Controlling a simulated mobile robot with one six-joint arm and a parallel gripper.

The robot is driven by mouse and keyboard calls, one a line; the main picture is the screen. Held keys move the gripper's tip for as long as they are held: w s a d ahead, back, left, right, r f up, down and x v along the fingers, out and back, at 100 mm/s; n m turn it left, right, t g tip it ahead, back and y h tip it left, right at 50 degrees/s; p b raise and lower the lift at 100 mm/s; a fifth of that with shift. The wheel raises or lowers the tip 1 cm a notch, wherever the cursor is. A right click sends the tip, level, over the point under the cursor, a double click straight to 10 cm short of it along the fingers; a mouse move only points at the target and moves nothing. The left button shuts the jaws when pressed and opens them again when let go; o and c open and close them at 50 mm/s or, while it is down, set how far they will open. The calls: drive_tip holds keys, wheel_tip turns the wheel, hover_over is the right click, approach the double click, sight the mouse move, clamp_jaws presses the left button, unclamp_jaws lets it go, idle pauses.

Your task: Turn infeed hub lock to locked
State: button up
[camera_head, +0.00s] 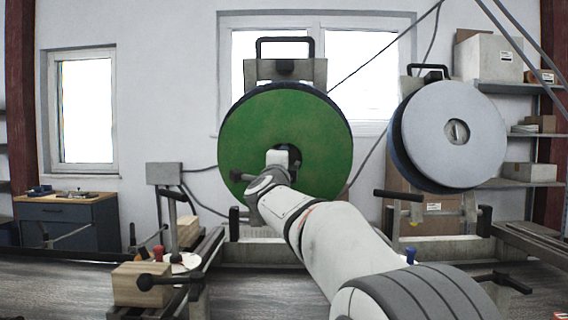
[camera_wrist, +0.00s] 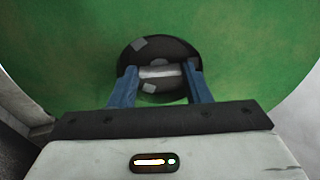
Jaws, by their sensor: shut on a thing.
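The infeed hub lock (camera_wrist: 158,72) is a light grey bar across a dark round hub (camera_wrist: 155,50) at the middle of a large green disc (camera_head: 240,125). The green disc also fills most of the wrist view (camera_wrist: 60,40). My gripper (camera_wrist: 160,75) has its two blue fingers on either side of the bar and is shut on it. The bar lies about level across the wrist view. In the head view my wrist and arm cover the lock and part of the dark hub.
A grey disc (camera_head: 460,135) with its own hub lock (camera_head: 457,132) stands to the right. A wooden block (camera_head: 140,284) and dark-handled levers are at the front left. Shelves with boxes (camera_head: 488,58) stand at the back right. A dark blue cabinet (camera_head: 65,217) is at the left.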

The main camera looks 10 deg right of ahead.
drive_tip(key=o, duration=0.7)
drive_tip(key=shift+s, duration=0.1)
drive_tip(key=v, duration=0.7)
drive_tip(key=shift+s+a+b, duration=0.15)
drive_tip(key=shift+s+b, duration=0.1)
drive_tip(key=shift+b, duration=0.1)
